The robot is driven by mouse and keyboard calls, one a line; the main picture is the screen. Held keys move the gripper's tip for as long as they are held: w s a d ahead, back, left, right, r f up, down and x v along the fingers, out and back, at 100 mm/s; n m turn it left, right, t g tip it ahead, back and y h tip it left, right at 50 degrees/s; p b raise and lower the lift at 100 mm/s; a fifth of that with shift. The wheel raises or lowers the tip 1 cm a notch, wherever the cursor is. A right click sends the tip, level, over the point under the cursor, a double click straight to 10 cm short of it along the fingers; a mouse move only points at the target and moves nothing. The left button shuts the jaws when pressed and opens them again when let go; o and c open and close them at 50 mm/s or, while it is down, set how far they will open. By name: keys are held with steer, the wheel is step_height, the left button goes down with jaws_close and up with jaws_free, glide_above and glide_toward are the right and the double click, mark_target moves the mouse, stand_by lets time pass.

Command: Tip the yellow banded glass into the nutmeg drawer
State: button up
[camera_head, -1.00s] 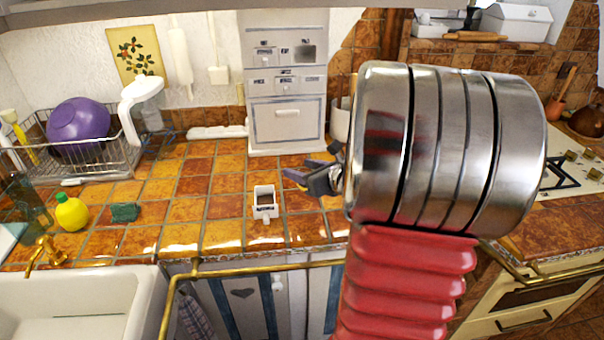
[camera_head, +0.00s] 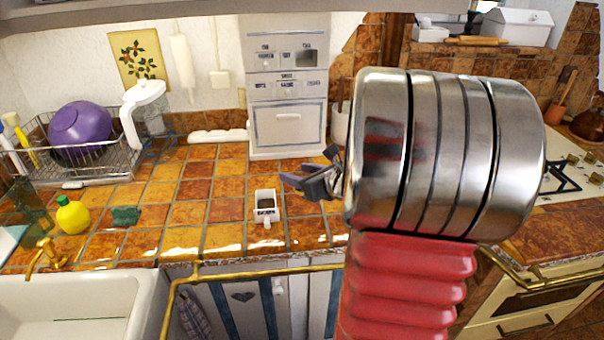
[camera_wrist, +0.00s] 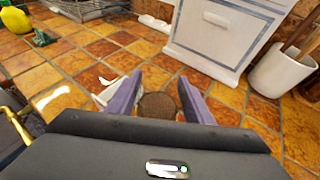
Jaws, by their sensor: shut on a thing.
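A small white drawer (camera_head: 266,213) stands on the tiled counter with dark stuff inside. Its front label is too small to read. In the wrist view its white edge (camera_wrist: 108,92) shows left of my fingers. My gripper (camera_head: 296,183) is to the right of the drawer in the head view, its purple fingers pointing left, above the counter. In the wrist view my gripper (camera_wrist: 158,100) is shut on a round thing with a brown top, taken to be the glass (camera_wrist: 158,106). Its yellow band cannot be made out, and in the head view the glass is hidden or too small to tell.
A white cabinet (camera_head: 287,125) with labelled small drawers stands behind. A white pot (camera_wrist: 283,75) is right of it. The counter's front edge and brass rail (camera_head: 240,267) are close.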

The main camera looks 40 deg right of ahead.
steer(key=w+a+f+n+y, duration=0.1)
steer(key=w+a+f, duration=0.1)
steer(key=a, duration=0.7)
steer(key=w+a+f+n+y, duration=0.1)
steer(key=w+a, duration=0.3)
steer(key=a, duration=0.6)
steer(key=w+a+f+n+y, duration=0.2)
steer(key=w+a+f+y, duration=0.1)
steer(key=a, duration=0.7)
steer(key=shift+w+a+g, duration=0.1)
steer(key=shift+a+g, duration=0.15)
steer(key=shift+g, duration=0.05)
steer(key=shift+a+f, duration=0.25)
steer(key=shift+a, duration=0.4)
